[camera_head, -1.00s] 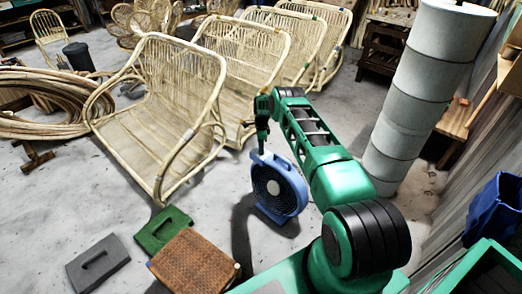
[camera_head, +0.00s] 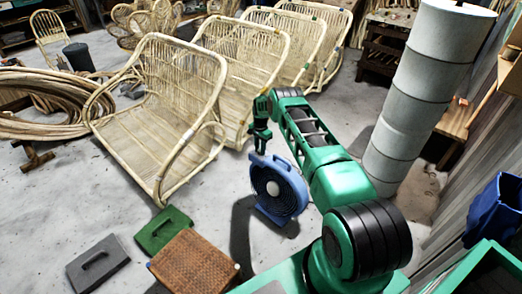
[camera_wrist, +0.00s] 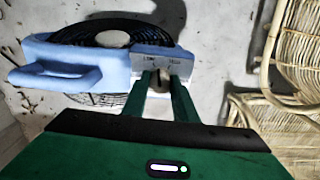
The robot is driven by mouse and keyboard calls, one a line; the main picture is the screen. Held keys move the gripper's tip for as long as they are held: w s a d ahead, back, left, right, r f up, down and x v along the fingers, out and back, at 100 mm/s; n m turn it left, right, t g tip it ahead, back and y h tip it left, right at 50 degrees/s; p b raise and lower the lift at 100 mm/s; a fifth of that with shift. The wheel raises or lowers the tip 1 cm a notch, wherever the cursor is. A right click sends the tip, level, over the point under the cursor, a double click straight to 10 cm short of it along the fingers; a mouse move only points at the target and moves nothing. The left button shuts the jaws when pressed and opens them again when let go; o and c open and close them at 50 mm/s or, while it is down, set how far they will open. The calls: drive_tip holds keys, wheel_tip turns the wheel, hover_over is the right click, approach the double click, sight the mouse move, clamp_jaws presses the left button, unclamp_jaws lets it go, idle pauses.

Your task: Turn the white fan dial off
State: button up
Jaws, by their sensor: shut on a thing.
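My gripper (camera_head: 262,150) points down at the fan's top. In the wrist view its two green fingers (camera_wrist: 160,78) meet the panel and are shut on the dial, which is mostly hidden between the fingertips.
Several rattan chair frames (camera_head: 150,115) stand behind and left of the fan. A tall pale cylinder stack (camera_head: 425,90) stands right. Bare floor lies left of the fan.

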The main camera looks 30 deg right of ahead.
drive_tip(key=n, duration=0.3)
drive_tip(key=shift+s+d+f+n, duration=0.15)
drive_tip(key=shift+s+d+n, duration=0.05)
drive_tip(key=shift+d+n, duration=0.1)
drive_tip(key=n, duration=0.4)
drive_tip(key=shift+n, duration=0.3)
drive_tip(key=n, duration=0.4)
drive_tip(key=shift+w+a+n, duration=0.1)
drive_tip(key=shift+n, duration=1.5)
drive_tip(key=o, duration=1)
drive_tip(key=shift+a, duration=0.1)
drive_tip(key=shift+o, duration=0.2)
